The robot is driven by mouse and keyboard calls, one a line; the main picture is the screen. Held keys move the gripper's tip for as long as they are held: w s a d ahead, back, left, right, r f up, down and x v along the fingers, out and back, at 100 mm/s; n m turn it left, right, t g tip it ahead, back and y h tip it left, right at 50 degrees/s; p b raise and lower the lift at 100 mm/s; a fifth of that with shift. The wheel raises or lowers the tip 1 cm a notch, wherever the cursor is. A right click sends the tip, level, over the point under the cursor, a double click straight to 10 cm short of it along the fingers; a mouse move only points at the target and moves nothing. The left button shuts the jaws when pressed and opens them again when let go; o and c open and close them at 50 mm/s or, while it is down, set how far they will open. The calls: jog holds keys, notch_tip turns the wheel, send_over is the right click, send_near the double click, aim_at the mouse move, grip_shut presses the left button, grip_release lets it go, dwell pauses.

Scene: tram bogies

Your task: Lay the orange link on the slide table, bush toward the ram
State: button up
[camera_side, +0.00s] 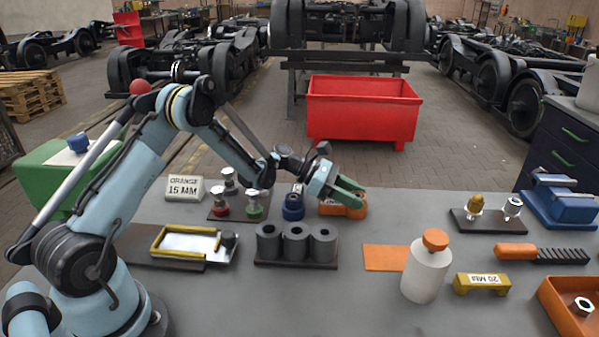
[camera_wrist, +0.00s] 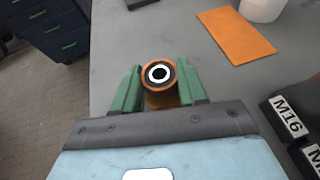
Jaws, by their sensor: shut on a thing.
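The orange link (camera_side: 343,208) is at the back middle of the bench, under my gripper (camera_side: 352,193). In the wrist view its orange ring with a dark bush and pale centre (camera_wrist: 159,74) sits between the green fingers of my gripper (camera_wrist: 159,88). The fingers are shut on it; the rest of the link is mostly hidden below. I cannot tell whether it touches the bench. A pale plate with a yellow frame (camera_side: 165,232), which looks like the slide table, is at the left front.
Three grey cylinders (camera_side: 296,243) stand between the link and the framed plate. A blue ringed part (camera_side: 293,206) and red and green knobs (camera_side: 238,208) stand left of the link. An orange mat (camera_side: 385,258) and white bottle (camera_side: 425,275) are to the right front.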

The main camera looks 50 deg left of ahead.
grip_shut()
jog(key=shift+r, duration=0.1)
jog(key=shift+r, duration=0.7)
notch_tip(320, 180, up, 2)
jog(key=shift+r, duration=0.25)
jog(key=s+d+r, duration=0.6)
jog(key=d+r, duration=0.1)
jog(key=d, duration=0.3)
jog(key=s+a+r+n+t+y, duration=0.2)
jog(key=s+a+r+n+y, duration=0.1)
jog(key=r, duration=0.5)
jog(key=s+a+r+n+t+y, duration=0.3)
jog(key=s+a+r+n+y, duration=0.1)
jog(key=r, duration=0.4)
jog(key=shift+s+a+n+t, duration=0.3)
jog(key=shift+s+a+n, duration=0.2)
jog(key=shift+s+a, duration=0.8)
